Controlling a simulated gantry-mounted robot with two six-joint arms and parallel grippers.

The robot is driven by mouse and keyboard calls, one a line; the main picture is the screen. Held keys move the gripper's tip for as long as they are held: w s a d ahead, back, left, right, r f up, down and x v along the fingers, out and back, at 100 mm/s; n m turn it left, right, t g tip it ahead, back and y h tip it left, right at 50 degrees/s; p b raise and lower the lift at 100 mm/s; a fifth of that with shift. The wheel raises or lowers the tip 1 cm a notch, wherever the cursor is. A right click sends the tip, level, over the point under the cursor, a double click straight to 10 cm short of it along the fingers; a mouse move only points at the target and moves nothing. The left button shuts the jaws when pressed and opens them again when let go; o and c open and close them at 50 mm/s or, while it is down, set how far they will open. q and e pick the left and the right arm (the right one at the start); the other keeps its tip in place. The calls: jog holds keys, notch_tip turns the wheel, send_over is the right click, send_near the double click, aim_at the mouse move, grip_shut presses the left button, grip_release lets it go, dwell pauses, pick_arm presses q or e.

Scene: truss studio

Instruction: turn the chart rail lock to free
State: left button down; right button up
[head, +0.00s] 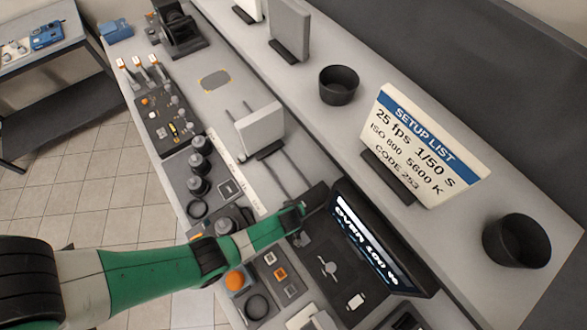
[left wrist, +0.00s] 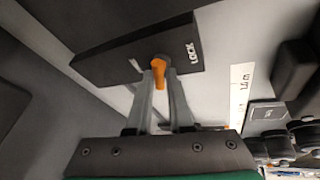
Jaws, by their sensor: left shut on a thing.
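The chart rail lock is a dark block (left wrist: 135,52) marked LOCK with an orange lever (left wrist: 158,72), seen close up in the left wrist view. My left gripper (left wrist: 160,82) is shut on the orange lever, with one finger on each side of it. The lever points toward my gripper's palm, and the LOCK word lies just right of it; no other marking on the block shows. In the head view, my left gripper (head: 304,207) reaches the dark block (head: 316,194) at the rails' near end, hiding the lever. My right gripper is not in view.
A grey chart plate (head: 260,130) stands on the rails farther back. A monitor (head: 365,245) stands just right of my left gripper. Knobs and an orange button (head: 238,281) lie nearby. A setup card (head: 424,145) and dark cups (head: 339,84) stand on the shelf.

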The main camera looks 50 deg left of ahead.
pick_arm(q)
jog(key=shift+d+n+g+y, duration=0.1)
jog(key=shift+n+g+y, duration=0.45)
jog(key=shift+n, duration=1.35)
jog(key=shift+p, duration=0.3)
jog(key=c, duration=0.8)
grip_release()
jog(key=shift+c, duration=0.2)
jog(key=shift+r, duration=0.1)
